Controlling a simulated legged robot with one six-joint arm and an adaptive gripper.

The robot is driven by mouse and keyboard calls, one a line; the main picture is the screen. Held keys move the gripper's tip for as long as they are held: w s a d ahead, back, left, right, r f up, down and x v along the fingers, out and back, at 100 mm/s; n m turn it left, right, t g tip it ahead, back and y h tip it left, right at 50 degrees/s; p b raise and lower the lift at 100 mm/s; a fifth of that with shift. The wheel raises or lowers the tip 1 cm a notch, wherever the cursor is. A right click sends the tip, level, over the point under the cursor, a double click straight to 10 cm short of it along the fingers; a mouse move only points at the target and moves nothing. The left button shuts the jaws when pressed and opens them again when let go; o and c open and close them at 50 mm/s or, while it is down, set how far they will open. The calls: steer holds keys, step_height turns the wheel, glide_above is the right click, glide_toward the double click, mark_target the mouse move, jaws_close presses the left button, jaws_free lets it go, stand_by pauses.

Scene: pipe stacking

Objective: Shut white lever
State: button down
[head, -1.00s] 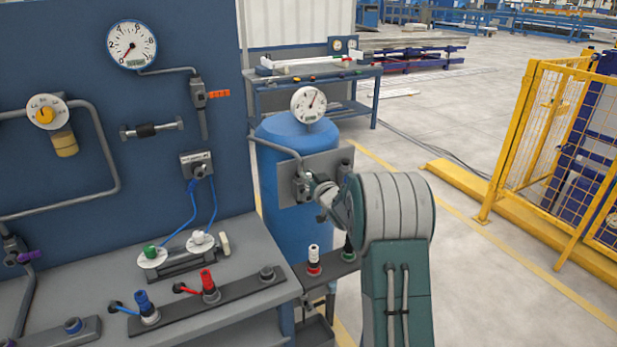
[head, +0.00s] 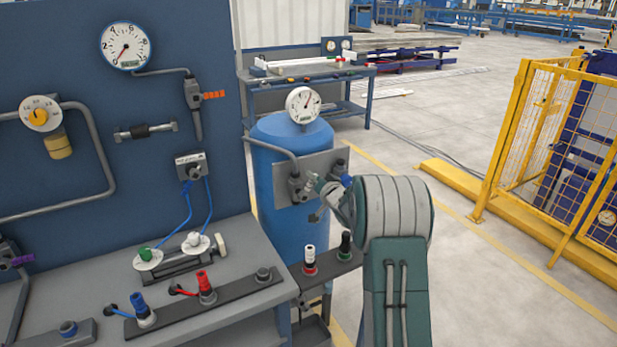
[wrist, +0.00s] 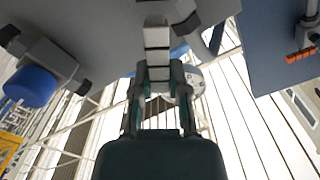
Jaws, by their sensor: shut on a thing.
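The white lever (wrist: 157,42) shows in the wrist view as a pale bar with dark bands, pointing up in the picture below a grey plate. My gripper (wrist: 160,82) is shut on its near end, with one finger on each side. In the head view my gripper (head: 314,182) is at the grey plate (head: 323,162) on the front of the blue tank (head: 268,205), beside a dark valve body (head: 297,188). The lever is too small there to make out clearly, and my wrist hides part of the plate.
A blue knob (wrist: 30,85) sits on the plate close to my gripper. A pressure gauge (head: 302,105) tops the tank. A small shelf below holds a red-and-white fitting (head: 309,260) and a dark one. A workbench (head: 235,250) stands left; a yellow fence (head: 520,130) stands right.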

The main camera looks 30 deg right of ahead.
steer(key=d+f+m, duration=0.3)
steer(key=f+m, duration=0.3)
steer(key=m, duration=0.5)
steer(key=shift+d+f+m, duration=0.2)
steer(key=shift+d+m, duration=0.05)
steer(key=shift+m, duration=0.15)
steer(key=shift+f, duration=0.1)
steer(key=c, duration=0.6)
jaws_free()
steer(key=shift+w, duration=0.1)
